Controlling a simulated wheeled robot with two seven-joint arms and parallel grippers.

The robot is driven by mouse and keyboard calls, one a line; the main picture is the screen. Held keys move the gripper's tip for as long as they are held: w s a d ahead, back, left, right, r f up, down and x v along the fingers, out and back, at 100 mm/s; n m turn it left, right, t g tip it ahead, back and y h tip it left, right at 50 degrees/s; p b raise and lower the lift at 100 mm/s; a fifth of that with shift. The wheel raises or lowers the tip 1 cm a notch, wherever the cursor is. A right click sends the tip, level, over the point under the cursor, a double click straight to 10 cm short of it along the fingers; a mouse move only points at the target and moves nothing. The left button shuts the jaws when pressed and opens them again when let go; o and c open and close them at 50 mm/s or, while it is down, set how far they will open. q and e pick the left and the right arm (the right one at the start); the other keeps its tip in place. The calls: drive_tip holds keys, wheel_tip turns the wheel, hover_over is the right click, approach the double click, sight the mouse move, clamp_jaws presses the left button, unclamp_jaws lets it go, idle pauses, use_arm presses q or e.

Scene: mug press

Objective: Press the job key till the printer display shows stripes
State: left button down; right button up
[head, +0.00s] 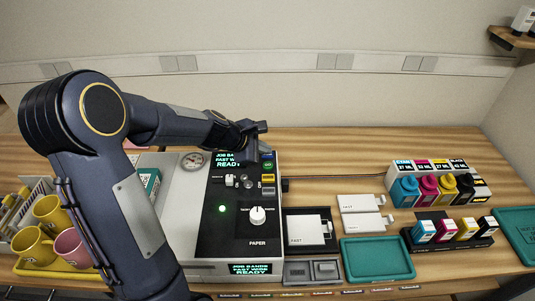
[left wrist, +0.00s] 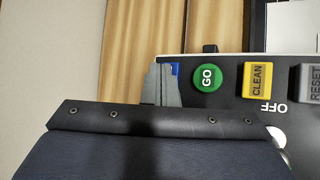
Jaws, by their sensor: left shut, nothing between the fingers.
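The printer's dark control panel (head: 235,235) is below my left arm. Its upper display (head: 226,161), partly covered by my gripper, shows text lines starting JOB and FAST, with READY below. The front display (head: 250,268) also shows text ending in READY. No stripes show on either. My left gripper (head: 257,147) is shut and empty over the panel's back right edge. In the left wrist view its fingers (left wrist: 162,85) are beside the green GO key (left wrist: 207,78); contact cannot be told. I cannot make out a key labelled JOB. My right gripper is not in view.
Beside GO are the yellow CLEAN key (left wrist: 258,80) and grey RESET key (left wrist: 312,83). A white knob (head: 257,215) stands on the panel. Yellow and pink mugs (head: 70,246) are at left. Trays, including a green one (head: 377,259), and ink bottles (head: 404,191) are at right.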

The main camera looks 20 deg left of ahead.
sight(264, 156)
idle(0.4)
use_arm(q)
drive_tip(key=shift+r+p, duration=0.8)
drive_tip(key=shift+r, duration=0.1)
wheel_tip(264, 156, up, 5)
drive_tip(key=p, duration=0.4)
drive_tip(key=shift+p, duration=0.4)
